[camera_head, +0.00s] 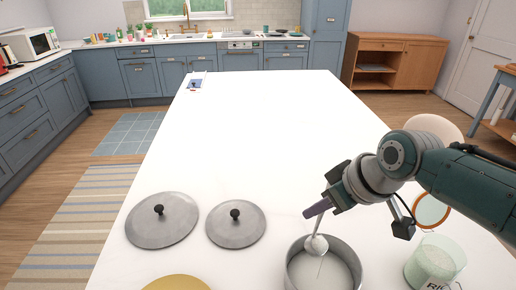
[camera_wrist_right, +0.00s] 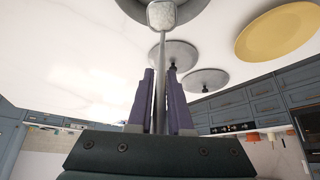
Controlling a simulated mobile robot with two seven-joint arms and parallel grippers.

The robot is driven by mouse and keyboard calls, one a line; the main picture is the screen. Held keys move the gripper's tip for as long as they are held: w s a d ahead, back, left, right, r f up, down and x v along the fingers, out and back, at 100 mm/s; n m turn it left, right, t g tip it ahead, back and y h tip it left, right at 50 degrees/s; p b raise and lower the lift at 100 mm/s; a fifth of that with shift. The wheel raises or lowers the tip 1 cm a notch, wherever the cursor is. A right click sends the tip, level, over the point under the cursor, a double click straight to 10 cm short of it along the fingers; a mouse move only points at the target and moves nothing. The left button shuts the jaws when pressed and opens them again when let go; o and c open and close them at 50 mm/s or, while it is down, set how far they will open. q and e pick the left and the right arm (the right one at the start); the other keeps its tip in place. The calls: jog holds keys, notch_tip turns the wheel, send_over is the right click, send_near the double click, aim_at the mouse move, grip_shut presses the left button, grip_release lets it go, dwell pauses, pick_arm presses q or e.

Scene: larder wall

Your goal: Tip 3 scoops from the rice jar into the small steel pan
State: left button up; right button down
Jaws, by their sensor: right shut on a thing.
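My right gripper (camera_head: 317,208) reaches in from the right and is shut on the handle of a small metal scoop (camera_head: 317,244). In the right wrist view its purple fingers (camera_wrist_right: 160,78) hold the handle, with the scoop head (camera_wrist_right: 162,14) beyond them. The scoop head hangs over the far rim of the small steel pan (camera_head: 352,256). A thin pale line shows below the scoop, and the pan's inside looks whitish; I cannot tell how much rice is there. The open rice jar (camera_head: 434,262), with pale grains, stands right of the pan. My left gripper is out of view.
Two grey lids with black knobs (camera_head: 162,222) (camera_head: 237,224) lie left of the pan. A yellow plate (camera_head: 177,284) is at the front edge of view. An orange-rimmed disc (camera_head: 431,211) lies behind the jar. The white table's (camera_head: 255,130) middle is clear.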

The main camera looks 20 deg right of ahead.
jog(key=s+t+b, duration=0.1)
jog(key=s+d+t+y+b, duration=0.1)
jog(key=s+f+t+b, duration=0.1)
jog(key=b, duration=0.1)
jog(key=shift+s+d+y, duration=0.1)
jog(key=shift+d+y, duration=0.2)
jog(key=shift+d, duration=0.1)
jog(key=s+d+f+t+y+b, duration=0.2)
jog(key=s+t+b, duration=0.2)
jog(key=b, duration=1.8)
jog(key=s+d+f+m+t+y+b, duration=0.1)
jog(key=t+b, duration=0.6)
jog(key=b, duration=1.6)
jog(key=s+d+f+y, duration=0.1)
jog(key=s+f+y, duration=0.1)
jog(key=s, duration=0.1)
jog(key=shift+s+d, duration=0.35)
dwell(0.5)
